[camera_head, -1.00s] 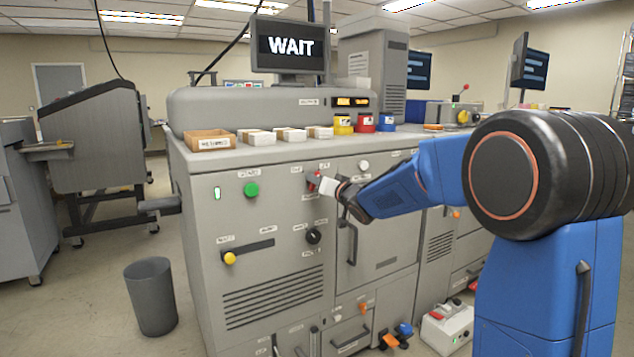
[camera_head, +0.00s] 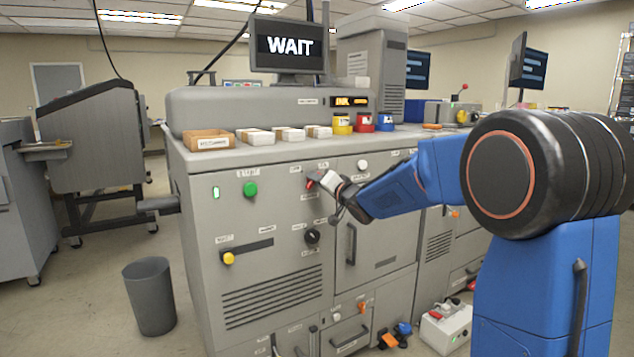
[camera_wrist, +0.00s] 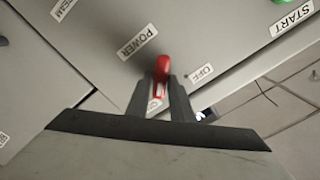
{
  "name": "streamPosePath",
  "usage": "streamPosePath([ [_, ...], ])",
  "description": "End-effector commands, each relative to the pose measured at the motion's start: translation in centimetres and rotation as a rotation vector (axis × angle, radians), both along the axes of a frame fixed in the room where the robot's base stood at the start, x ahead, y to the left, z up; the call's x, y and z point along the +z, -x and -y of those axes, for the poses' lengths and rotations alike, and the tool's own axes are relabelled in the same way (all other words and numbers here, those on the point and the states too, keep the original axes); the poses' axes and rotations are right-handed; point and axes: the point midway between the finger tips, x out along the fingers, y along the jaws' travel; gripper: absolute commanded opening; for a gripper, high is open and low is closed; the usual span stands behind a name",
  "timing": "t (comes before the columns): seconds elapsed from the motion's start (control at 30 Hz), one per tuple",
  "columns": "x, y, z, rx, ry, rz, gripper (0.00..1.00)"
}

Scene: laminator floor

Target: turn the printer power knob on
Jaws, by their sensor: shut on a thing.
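The red power knob (camera_wrist: 161,67) is on the grey front panel, between a POWER label (camera_wrist: 137,41) and an OFF label (camera_wrist: 201,73) in the wrist view. My gripper (camera_wrist: 162,88) is shut on the knob, with a dark finger on each side of it. In the head view my gripper (camera_head: 322,181) is at the panel's upper middle, rolled at a slant, and hides most of the knob. A label below the knob is partly covered by the fingers. I cannot tell which setting the knob points to.
A green button (camera_head: 250,189) is left of the knob, and a black knob (camera_head: 312,236) is below it. A handle (camera_head: 351,245) stands out at the right. The monitor (camera_head: 290,46) reads WAIT. A grey bin (camera_head: 150,298) stands on the floor.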

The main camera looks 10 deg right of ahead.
Motion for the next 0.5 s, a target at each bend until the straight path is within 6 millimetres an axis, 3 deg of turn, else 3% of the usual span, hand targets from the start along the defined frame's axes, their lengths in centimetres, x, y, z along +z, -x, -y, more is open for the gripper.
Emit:
streamPosePath([
  [0.17, -0.05, -0.01, 0.05, -0.001, 0.000, -0.001, 0.00],
  [0.2, -0.05, -0.01, 0.05, -0.001, 0.000, -0.001, 0.23],
  [0.27, -0.04, -0.01, 0.05, -0.001, 0.000, -0.001, 0.37],
  [0.5, -0.01, -0.01, 0.03, -0.001, 0.001, 0.000, 0.38],
])
